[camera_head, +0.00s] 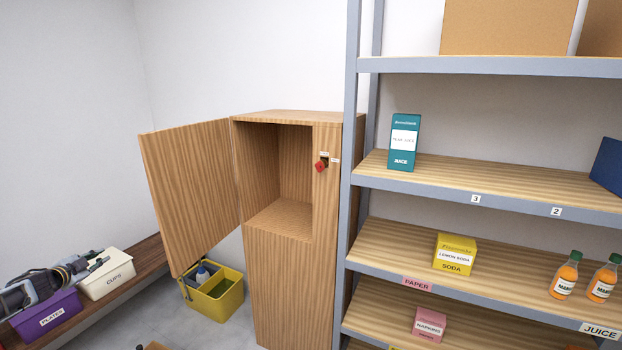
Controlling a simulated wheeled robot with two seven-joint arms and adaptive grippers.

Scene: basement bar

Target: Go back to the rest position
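My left gripper (98,259) reaches in from the left edge, in front of the purple PLATES box and the white CUPS box. Its fingertips look apart with nothing between them. My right gripper is out of view. A wooden cabinet (280,285) stands in the middle; its upper door (190,190) is swung wide open to the left, and the part of the compartment I can see is empty. A red knob or key (321,165) is on the cabinet's front.
The purple PLATES box (50,318) and white CUPS box (106,281) sit on a low wooden bench at left. A metal shelf (490,190) fills the right, holding a teal juice carton (404,140), yellow soda box (455,254) and orange bottles (566,277).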

